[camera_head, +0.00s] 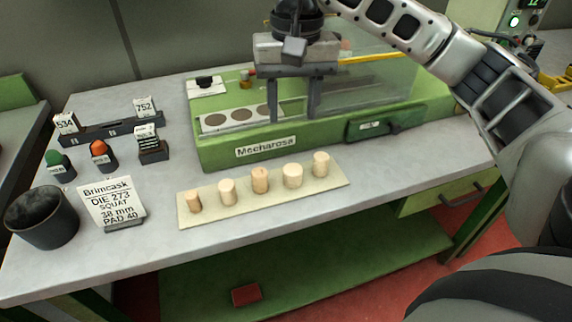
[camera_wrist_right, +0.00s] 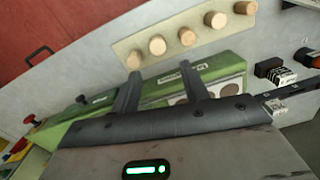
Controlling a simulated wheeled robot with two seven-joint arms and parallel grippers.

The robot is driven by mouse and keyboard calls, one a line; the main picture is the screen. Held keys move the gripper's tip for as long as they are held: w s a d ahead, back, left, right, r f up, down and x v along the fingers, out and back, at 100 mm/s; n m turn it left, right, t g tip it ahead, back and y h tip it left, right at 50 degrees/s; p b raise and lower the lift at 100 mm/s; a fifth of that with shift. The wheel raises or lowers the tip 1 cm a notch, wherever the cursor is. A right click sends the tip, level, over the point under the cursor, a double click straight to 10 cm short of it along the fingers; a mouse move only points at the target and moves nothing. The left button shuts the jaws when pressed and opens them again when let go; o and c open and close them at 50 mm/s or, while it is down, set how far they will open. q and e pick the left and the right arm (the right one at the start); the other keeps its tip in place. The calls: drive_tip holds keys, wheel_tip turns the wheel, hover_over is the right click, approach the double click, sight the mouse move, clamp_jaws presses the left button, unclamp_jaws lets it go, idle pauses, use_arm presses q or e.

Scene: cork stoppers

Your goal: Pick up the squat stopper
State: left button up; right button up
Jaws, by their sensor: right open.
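Several cork stoppers stand upright in a row on a beige strip (camera_head: 335,183) at the front of the bench. The fourth from the left (camera_head: 292,176) looks the widest for its height and seems to be the squat stopper; it also shows in the right wrist view (camera_wrist_right: 157,44). A white card (camera_head: 111,204) reads "Brimcask DIE 273 SQUAT 38 mm PAD 40". My right gripper (camera_head: 294,108) is open and empty, fingers pointing down, above the green machine and behind the stopper row. In the wrist view its fingers (camera_wrist_right: 164,80) are apart, with nothing between them. My left gripper is not seen.
The green Mecharosa machine (camera_head: 220,152) with a clear guard (camera_head: 385,85) stands behind the strip. A dark cup (camera_head: 42,222), a green and an orange knobbed piece and a small rack with tags 534 and 752 stand left.

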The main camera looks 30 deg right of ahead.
hover_over(293, 168)
drive_tip(key=f, duration=0.9)
drive_tip(key=shift+s+f, duration=0.25)
drive_tip(key=shift+s, duration=0.05)
drive_tip(key=shift+w+f+p, duration=0.15)
drive_tip(key=shift+f, duration=1.35)
drive_tip(key=shift+w+f+p, duration=0.1)
drive_tip(key=shift+f+p, duration=0.05)
drive_tip(key=shift+f, duration=1.3)
drive_tip(key=c, duration=0.7)
